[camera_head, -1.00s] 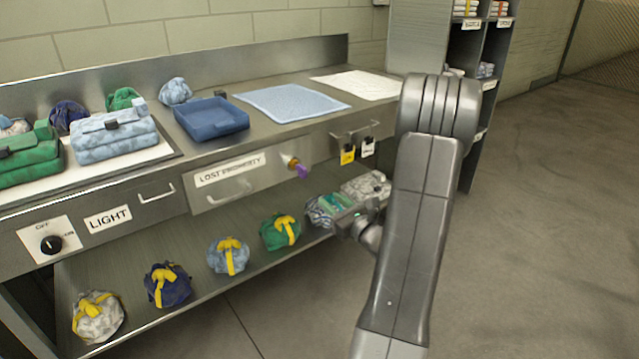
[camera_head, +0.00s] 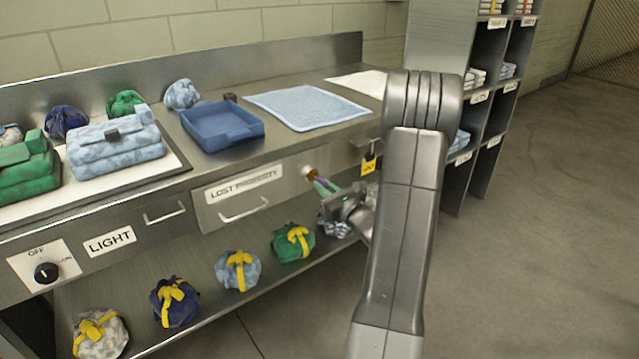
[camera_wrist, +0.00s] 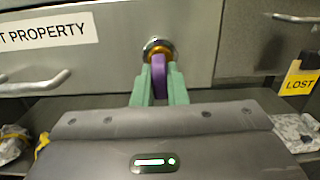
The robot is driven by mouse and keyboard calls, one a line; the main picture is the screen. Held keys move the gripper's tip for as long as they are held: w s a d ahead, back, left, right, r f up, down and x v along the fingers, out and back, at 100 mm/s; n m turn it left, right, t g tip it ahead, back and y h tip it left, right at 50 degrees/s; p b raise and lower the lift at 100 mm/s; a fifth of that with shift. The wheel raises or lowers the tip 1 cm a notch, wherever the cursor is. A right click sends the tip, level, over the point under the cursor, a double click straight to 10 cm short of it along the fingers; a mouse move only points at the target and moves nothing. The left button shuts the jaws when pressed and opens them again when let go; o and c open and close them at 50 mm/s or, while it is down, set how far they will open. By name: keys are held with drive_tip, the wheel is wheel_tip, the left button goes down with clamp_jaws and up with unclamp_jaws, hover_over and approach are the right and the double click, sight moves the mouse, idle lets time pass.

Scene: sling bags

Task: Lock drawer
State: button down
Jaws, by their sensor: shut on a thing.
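The drawer (camera_head: 215,214) labelled LOST PROPERTY sits under the counter and looks shut, with a bar handle (camera_head: 243,212) on its front. A round lock (camera_wrist: 157,47) with a brass-coloured centre is at the right of the drawer front, and it also shows in the head view (camera_head: 308,171). A purple key (camera_wrist: 158,78) sticks out of the lock. My gripper (camera_wrist: 159,88) is shut on the purple key, its green fingers on either side. In the head view my gripper (camera_head: 326,186) reaches the lock from the right. The key's shaft is mostly hidden.
A yellow LOST tag (camera_wrist: 301,82) hangs from a rail to the right of the lock. Tied cloth bundles, including a green one (camera_head: 293,243), lie on the lower shelf. A blue tray (camera_head: 222,132) and a light-blue mat (camera_head: 308,107) are on the counter.

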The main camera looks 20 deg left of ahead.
drive_tip(key=shift+f+n+b, duration=0.1)
drive_tip(key=shift+n+b, duration=0.2)
drive_tip(key=shift+b, duration=0.2)
drive_tip(key=shift+n+b, duration=1.4)
drive_tip(key=shift+b, duration=0.5)
drive_tip(key=shift+n+b, duration=0.9)
drive_tip(key=shift+b, duration=0.5)
drive_tip(key=shift+n+b, duration=1.1)
drive_tip(key=shift+b, duration=0.4)
drive_tip(key=shift+n+b, duration=0.4)
drive_tip(key=shift+b, duration=0.3)
drive_tip(key=shift+n+b, duration=1.4)
drive_tip(key=shift+b, duration=0.7)
